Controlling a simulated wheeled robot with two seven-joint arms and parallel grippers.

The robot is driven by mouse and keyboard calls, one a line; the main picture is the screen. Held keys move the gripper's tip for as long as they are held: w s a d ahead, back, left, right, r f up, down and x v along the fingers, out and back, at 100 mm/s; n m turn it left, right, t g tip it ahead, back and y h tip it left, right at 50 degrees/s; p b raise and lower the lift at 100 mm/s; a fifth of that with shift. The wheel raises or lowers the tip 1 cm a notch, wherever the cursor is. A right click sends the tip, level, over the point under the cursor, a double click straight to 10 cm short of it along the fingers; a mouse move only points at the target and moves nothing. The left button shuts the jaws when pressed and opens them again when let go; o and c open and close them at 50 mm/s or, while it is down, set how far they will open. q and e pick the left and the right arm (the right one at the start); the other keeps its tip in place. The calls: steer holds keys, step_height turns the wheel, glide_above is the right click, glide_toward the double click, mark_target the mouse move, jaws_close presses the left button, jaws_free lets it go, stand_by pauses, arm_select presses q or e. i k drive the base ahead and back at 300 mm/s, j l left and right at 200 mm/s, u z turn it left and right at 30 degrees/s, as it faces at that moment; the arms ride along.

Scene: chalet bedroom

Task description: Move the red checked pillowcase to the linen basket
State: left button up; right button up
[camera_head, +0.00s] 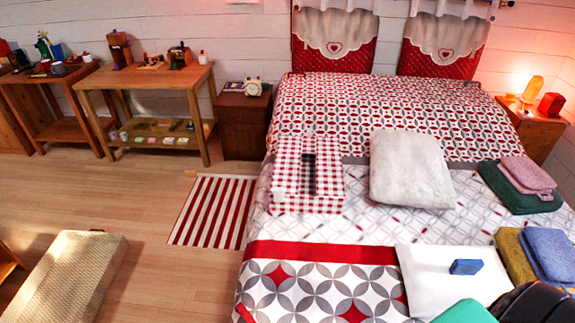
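The red checked pillowcase (327,190) lies on the left part of the bed, below the patterned cover. It looks like a squarish, slightly raised block in red and white check. A narrow dark object (309,174) lies upright in the picture across its middle; I cannot tell what it is. A beige woven box-like thing (70,281), possibly the linen basket, is on the floor at the lower left; no opening shows on it. Neither of my grippers is recognisable in this view.
The bed (330,290) also bears a pale cushion (411,169), folded green and pink cloths (523,188), a white pillow (430,275) with a blue block (466,267), and a dark rounded shape (535,303). A striped rug (212,210) lies left of it. Floor around the rug is clear.

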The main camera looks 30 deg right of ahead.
mark_target(71, 289)
steer(key=i+j+u, duration=0.15)
steer(key=j, duration=0.3)
steer(key=i+j+u, duration=0.15)
steer(key=j, duration=0.3)
steer(key=i+j+u, duration=0.15)
steer(key=j, duration=0.3)
steer(key=i+j+u, duration=0.15)
steer(key=i+j, duration=0.15)
steer(key=i+j+z, duration=0.3)
steer(key=i, duration=0.2)
steer(key=i+j+z, duration=0.3)
steer(key=i, duration=0.2)
steer(key=i+l+z, duration=0.15)
steer(key=i+z, duration=0.6)
steer(key=z, duration=0.2)
steer(key=i+j+z, duration=0.15)
steer(key=i+z, duration=0.3)
steer(key=i+j+z, duration=0.25)
steer(key=z, duration=0.2)
steer(key=i+j, duration=0.05)
